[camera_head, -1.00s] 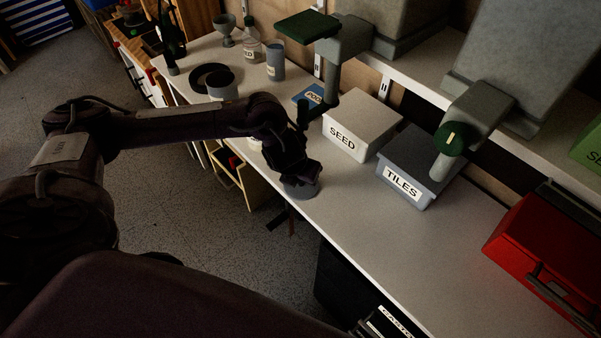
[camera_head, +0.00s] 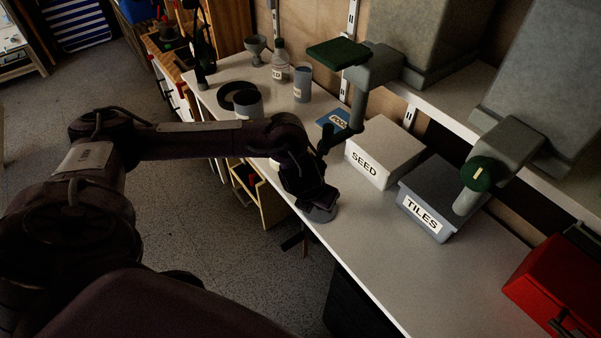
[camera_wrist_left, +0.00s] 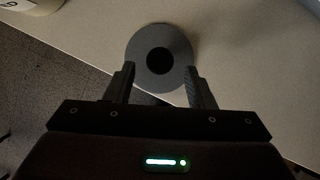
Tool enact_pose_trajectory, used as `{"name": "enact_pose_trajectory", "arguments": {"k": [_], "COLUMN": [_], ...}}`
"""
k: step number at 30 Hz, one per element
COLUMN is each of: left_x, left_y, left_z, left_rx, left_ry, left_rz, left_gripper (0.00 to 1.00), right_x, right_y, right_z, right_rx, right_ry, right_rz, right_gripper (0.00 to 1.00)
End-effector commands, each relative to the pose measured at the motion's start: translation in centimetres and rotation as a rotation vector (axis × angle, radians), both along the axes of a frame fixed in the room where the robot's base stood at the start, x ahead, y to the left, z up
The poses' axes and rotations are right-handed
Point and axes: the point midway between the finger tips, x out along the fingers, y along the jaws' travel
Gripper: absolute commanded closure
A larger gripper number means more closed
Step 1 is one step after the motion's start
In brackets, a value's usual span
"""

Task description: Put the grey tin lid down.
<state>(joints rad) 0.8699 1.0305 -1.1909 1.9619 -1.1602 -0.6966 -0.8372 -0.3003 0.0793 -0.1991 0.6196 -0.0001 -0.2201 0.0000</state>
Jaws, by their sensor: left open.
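The grey tin lid (camera_wrist_left: 142,45), a round disc with a dark knob at its centre, lies on the bench top close to the front edge. In the head view its rim (camera_head: 322,214) shows below my left gripper (camera_head: 312,203), which hides most of it. In the left wrist view my left gripper (camera_wrist_left: 163,82) is open. Its two fingers stand apart at either side of the near part of the lid, and I cannot tell whether they touch it. My right gripper is not in view.
The white SEED box (camera_head: 385,150) and grey TILES box (camera_head: 428,195) stand behind the lid. A grey tin (camera_head: 248,105) and a black ring (camera_head: 228,92) are further left. A red case (camera_head: 555,280) is at right. Bare bench (camera_head: 375,240) lies right of my gripper.

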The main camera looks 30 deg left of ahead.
Motion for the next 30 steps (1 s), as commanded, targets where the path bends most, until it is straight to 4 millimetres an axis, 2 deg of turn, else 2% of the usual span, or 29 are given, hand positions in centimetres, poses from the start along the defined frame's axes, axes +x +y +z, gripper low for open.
{"name": "enact_pose_trajectory", "arguments": {"k": [1, 6, 13, 18, 30], "left_x": [-1.4, -5.4, -9.4, -10.7, -10.8], "left_y": [0.0, -0.3, -0.5, -0.6, -0.6], "left_z": [-0.4, -0.4, -0.3, -0.2, -0.1], "left_rx": [0.002, 0.001, 0.001, 0.0, 0.0], "left_ry": [0.005, 0.006, 0.004, 0.003, 0.002], "left_rz": [-0.003, -0.004, -0.002, -0.001, -0.001], "left_gripper": [0.51, 0.51, 0.51, 0.51, 0.51], "right_x": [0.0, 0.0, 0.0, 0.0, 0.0], "right_y": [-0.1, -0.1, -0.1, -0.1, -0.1], "right_z": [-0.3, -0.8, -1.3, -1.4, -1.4], "right_rx": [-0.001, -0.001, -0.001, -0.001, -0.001], "right_ry": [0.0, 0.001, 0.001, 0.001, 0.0], "right_rz": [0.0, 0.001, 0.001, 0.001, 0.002], "right_gripper": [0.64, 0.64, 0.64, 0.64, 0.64]}}
